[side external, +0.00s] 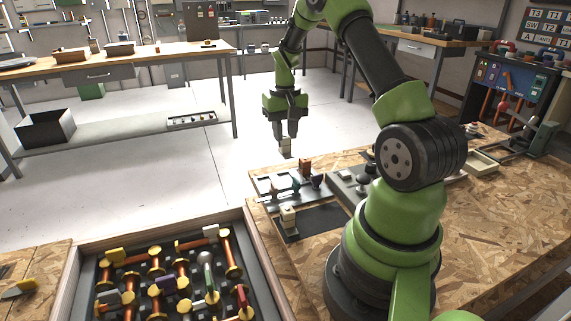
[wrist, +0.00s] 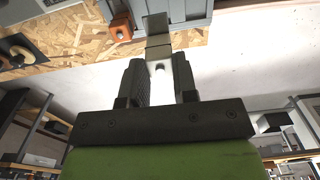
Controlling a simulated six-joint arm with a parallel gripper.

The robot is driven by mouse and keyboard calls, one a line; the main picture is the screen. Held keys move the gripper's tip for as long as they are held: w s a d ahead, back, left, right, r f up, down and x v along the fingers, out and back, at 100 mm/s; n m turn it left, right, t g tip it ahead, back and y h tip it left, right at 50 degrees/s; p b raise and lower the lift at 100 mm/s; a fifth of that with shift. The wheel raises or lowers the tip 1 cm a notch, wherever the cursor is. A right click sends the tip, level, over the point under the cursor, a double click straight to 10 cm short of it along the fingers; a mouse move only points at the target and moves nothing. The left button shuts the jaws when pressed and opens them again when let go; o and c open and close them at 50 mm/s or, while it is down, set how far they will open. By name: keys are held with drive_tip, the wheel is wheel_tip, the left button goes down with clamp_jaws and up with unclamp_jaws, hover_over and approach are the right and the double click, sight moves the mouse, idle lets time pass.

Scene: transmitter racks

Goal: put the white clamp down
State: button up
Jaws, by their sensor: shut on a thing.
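My gripper (side external: 286,136) points down and is shut on the white clamp (side external: 285,147), a small pale block below the fingertips. It is held in the air beyond the far left edge of the wooden table (side external: 480,215). In the wrist view, the clamp (wrist: 158,48) shows as a pale grey piece between and beyond the two dark fingers (wrist: 160,80). Its lower end overlaps the grey rack edge in that picture; I cannot tell whether they touch. The fingers hide part of the clamp.
A grey rack (side external: 262,186) with an orange-brown block (side external: 305,165) lies on the table's edge. Another pale block (side external: 288,216) stands on a dark plate (side external: 318,222). A tray of orange spools (side external: 180,262) is at the front left. Open floor (side external: 190,180) lies left of the table.

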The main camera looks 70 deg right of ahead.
sight(285, 155)
wheel_tip(285, 155, down, 7)
drive_tip(key=shift+r, duration=0.2)
drive_tip(key=shift+f, duration=0.2)
drive_tip(key=shift+f, duration=0.15)
drive_tip(key=o, duration=0.9)
